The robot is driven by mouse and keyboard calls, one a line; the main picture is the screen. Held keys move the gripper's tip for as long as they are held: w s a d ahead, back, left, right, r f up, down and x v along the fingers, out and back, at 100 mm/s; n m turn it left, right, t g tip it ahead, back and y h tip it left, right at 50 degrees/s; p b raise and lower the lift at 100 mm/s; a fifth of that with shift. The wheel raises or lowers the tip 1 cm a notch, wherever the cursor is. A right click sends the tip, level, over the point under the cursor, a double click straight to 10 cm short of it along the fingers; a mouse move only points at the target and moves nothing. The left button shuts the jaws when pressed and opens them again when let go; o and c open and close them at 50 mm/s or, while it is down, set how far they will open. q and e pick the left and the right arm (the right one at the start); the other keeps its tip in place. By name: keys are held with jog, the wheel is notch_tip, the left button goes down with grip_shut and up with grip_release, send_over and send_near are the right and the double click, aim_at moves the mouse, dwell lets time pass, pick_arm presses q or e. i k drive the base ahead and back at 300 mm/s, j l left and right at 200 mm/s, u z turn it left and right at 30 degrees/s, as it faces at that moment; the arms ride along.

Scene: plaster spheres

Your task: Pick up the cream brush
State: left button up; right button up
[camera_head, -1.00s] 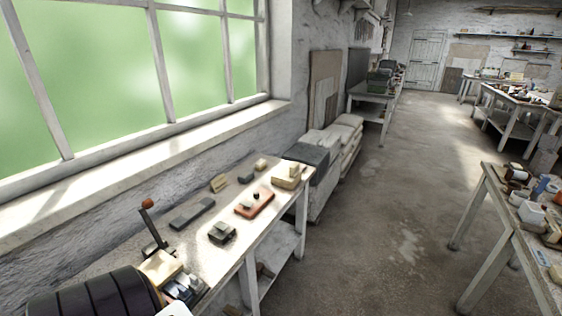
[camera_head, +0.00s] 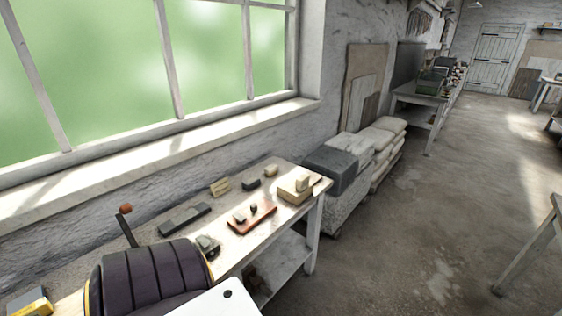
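I cannot make out a cream brush for certain. A small cream or tan block (camera_head: 219,187) with a ridged look lies at the back of the workbench (camera_head: 228,243) under the window; it is too small to tell if it is a brush. A pale block sits on a tan wooden block (camera_head: 295,193) at the bench's far right end. Neither of my grippers shows; a dark ribbed part and a white part, likely mine, cover the near end of the bench.
The bench also holds a long dark block (camera_head: 184,219), a red-brown board (camera_head: 252,217) with small pieces on it, a grey-green block (camera_head: 207,246) and a lever with a red-brown knob (camera_head: 126,209). Pale sacks (camera_head: 380,142) stand beyond.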

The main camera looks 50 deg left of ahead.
aim_at(269, 171)
jog(key=i+u, duration=0.1)
jog(key=i, duration=0.7)
jog(key=i+l+u, duration=0.1)
jog(key=i+u, duration=0.2)
jog(key=i+l+u, duration=0.3)
jog(key=i, duration=0.2)
jog(key=i+l+u, duration=0.2)
jog(key=u, duration=0.25)
jog(key=i+l+u, duration=0.6)
jog(key=l+u, duration=0.25)
jog(key=i+l+u, duration=0.15)
jog(key=l+u, duration=0.3)
jog(key=i+l+u, duration=0.1)
jog(key=l+u, duration=0.4)
jog(key=l, duration=0.3)
